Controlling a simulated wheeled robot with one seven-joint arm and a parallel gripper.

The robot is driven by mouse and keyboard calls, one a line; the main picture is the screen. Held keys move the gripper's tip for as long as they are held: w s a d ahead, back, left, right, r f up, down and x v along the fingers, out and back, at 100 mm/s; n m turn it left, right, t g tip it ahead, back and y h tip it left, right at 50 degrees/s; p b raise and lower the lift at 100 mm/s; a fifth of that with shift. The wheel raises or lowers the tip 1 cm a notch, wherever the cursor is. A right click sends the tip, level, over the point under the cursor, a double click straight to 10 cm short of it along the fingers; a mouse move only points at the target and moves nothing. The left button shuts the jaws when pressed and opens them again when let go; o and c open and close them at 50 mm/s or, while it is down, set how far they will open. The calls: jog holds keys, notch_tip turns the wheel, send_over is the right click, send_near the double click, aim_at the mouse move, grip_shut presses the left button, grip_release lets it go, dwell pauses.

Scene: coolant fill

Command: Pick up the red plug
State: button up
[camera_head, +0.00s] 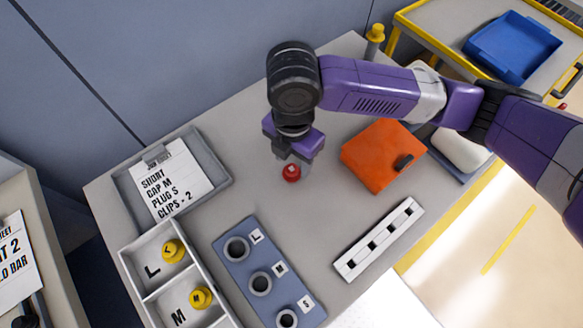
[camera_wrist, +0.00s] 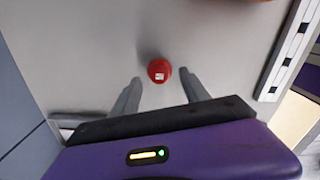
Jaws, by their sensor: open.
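The red plug (camera_head: 291,173) stands on the grey table top, with a small white mark on its top. In the wrist view the red plug (camera_wrist: 159,71) lies just beyond the fingertips, roughly midway between their lines. My gripper (camera_head: 293,163) is above and right by the plug in the head view, pointing down. In the wrist view my gripper (camera_wrist: 160,80) shows two grey fingers spread apart with nothing between them. Whether the fingertips are level with the plug cannot be told.
A blue block with ringed holes (camera_head: 260,283) and a bin with yellow caps (camera_head: 128,262) stand in front. A tray with a job sheet (camera_head: 222,184) is at left. An orange box (camera_head: 375,150) and a white slotted rail (camera_head: 378,240) are at right. The table around the plug is clear.

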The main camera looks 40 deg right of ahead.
aim_at(292, 172)
jog(key=shift+f, duration=1.45)
jog(key=shift+c, duration=0.4)
grip_shut()
